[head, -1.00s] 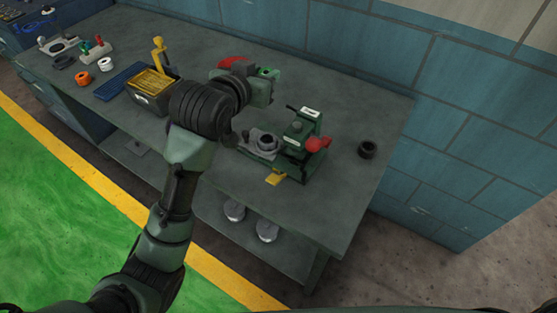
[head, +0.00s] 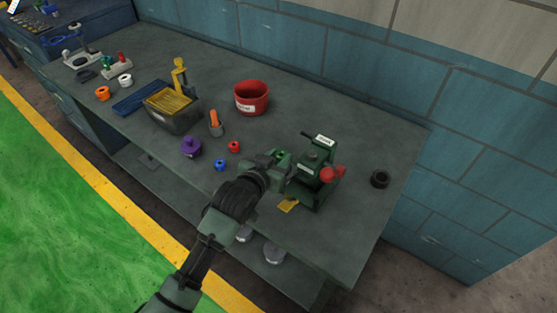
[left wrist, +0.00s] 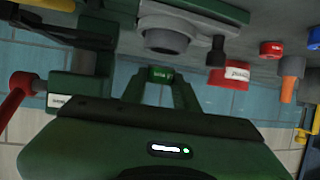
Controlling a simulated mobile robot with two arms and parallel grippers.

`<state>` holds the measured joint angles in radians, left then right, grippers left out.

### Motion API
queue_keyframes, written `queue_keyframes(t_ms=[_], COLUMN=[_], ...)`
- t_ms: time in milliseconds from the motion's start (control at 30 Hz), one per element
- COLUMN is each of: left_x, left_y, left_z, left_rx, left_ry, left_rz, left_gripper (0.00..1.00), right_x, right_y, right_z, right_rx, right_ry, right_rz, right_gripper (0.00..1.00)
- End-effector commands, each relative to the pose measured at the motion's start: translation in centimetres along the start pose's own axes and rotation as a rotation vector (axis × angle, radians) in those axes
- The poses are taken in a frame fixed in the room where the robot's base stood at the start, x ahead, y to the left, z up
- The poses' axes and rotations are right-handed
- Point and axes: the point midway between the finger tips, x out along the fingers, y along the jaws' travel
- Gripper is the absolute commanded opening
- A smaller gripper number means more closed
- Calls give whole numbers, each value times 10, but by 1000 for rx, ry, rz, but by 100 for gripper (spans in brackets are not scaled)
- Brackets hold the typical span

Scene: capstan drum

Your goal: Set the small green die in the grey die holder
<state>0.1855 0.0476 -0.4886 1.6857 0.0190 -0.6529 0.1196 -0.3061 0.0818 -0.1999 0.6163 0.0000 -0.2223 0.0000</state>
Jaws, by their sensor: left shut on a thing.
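My left gripper (head: 281,158) is just left of the green press (head: 316,178) on the bench. In the left wrist view, its two fingers (left wrist: 161,84) are shut on the small green die (left wrist: 162,74), which has a pale label. The grey die holder (left wrist: 165,40), a round grey ring on a flat base, shows just beyond the die in that view. A gap seems to lie between die and holder, but I cannot tell how far. In the head view my gripper and wrist hide the holder and most of the die. My right gripper is not in view.
The press's red knob (head: 333,174) sticks out to the right. A red bin (head: 251,98), an orange-handled tool (head: 215,123), a purple knobbed piece (head: 191,147) and small red and blue rings stand left of my gripper.

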Motion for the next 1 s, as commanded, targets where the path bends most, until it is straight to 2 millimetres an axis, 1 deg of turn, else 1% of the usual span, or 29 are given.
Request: queue_keyframes(t_ms=[33, 133, 400, 900, 933, 967, 1000], left_x=[2, 5, 6, 10, 10, 10, 10], left_y=[0, 0, 0, 0, 0, 0, 0], left_z=[6, 12, 13, 26, 27, 28, 28], left_rx=[0, 0, 1, 1, 0, 0, 0], left_ry=[-1, 2, 3, -2, -5, -6, -7], left_rz=[0, 0, 0, -1, -1, -1, -1], left_gripper=[0, 0, 0, 0, 38, 46, 52], right_x=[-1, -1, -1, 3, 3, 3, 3], right_y=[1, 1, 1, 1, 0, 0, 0], right_z=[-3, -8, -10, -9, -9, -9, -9], right_rx=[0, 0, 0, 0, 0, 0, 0], right_ry=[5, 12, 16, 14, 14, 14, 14], right_rz=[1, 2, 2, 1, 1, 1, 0], right_gripper=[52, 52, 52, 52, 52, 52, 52])
